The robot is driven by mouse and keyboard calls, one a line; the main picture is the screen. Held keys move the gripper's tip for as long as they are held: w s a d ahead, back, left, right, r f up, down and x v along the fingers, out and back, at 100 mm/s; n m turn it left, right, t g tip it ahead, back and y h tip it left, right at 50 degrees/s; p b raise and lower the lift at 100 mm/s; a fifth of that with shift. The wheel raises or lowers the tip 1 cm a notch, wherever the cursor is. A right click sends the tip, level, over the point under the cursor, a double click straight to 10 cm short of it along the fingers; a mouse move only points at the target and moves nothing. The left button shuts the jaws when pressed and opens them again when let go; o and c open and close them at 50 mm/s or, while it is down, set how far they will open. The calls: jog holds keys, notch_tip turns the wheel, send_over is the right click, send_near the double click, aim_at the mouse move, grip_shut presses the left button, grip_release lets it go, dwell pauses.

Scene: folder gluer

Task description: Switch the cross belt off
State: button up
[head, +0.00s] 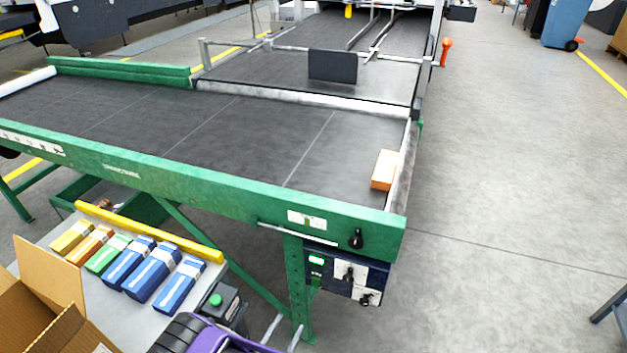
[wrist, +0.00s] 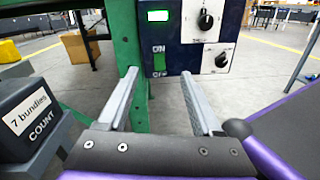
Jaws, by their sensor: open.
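The cross belt (head: 200,120) is a dark belt in a green frame, with an orange box (head: 384,170) on its right end. Its dark blue control box (head: 340,270) hangs below the right end. In the wrist view a green switch (wrist: 159,63) sits between the words ON and OFF, below a lit green display (wrist: 158,16). I cannot tell which way the switch is set. My gripper (wrist: 159,75) is open and empty, its fingers pointing at the box just below the switch, apart from it. In the head view its fingers (head: 289,322) show below the box.
Two black knobs (wrist: 206,20) (wrist: 222,59) sit right of the switch. A green leg (wrist: 125,40) stands left of the box. A table holds several coloured bundles (head: 150,272).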

jog(key=s+d+f+n, duration=0.1)
jog(key=f+n, duration=0.1)
jog(key=y, duration=0.1)
send_near(316, 279)
jog(key=shift+t, duration=0.3)
jog(key=x, duration=0.7)
jog(key=shift+w+d+f+p, duration=0.15)
jog(key=shift+w+p, duration=0.15)
jog(key=shift+w, duration=0.05)
jog(key=shift+c, duration=0.3)
grip_shut()
